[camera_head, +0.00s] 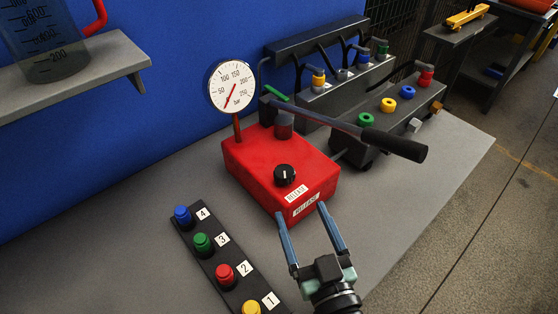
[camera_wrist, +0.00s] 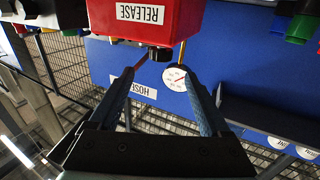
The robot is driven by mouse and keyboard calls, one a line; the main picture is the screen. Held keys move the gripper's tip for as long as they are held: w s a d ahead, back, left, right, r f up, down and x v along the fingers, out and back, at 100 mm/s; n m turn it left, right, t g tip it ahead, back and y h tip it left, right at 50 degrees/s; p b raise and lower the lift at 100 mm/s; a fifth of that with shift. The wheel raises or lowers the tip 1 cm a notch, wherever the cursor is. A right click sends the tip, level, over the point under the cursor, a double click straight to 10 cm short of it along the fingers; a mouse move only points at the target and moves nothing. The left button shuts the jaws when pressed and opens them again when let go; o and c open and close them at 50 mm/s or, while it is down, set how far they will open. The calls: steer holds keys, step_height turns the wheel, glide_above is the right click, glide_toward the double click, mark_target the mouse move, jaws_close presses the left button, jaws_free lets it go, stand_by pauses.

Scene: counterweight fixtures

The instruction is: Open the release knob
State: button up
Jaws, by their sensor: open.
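The release knob (camera_head: 285,175) is a black round knob with a white mark, on top of the front end of a red pump box (camera_head: 240,160). A "RELEASE" label lies beside it and another is on the box's front face. My gripper (camera_head: 301,209) is open and empty, its two blue-grey fingers at the front of the box, short of the knob in the picture. In the wrist view the red box (camera_wrist: 190,20) is at the top, and the black knob (camera_wrist: 160,54) appears beyond and between the tips of my gripper (camera_wrist: 153,72). No contact is visible.
A pressure gauge (camera_head: 232,87) rises behind the box. A long black-gripped lever (camera_head: 395,144) extends right above it. A strip of coloured buttons (camera_head: 225,272) lies left of my gripper. Grey fixtures with coloured parts (camera_head: 388,104) stand behind right. The grey bench (camera_head: 120,235) is clear at left.

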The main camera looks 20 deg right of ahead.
mark_target(288, 182)
steer(key=w+p, duration=0.1)
steer(key=w, duration=0.2)
steer(key=w+p, duration=0.1)
steer(key=w, duration=0.3)
steer(key=w+p, duration=0.1)
steer(key=w, duration=0.3)
steer(key=shift+w+d, duration=0.1)
steer(key=shift+d, duration=0.25)
jaws_close()
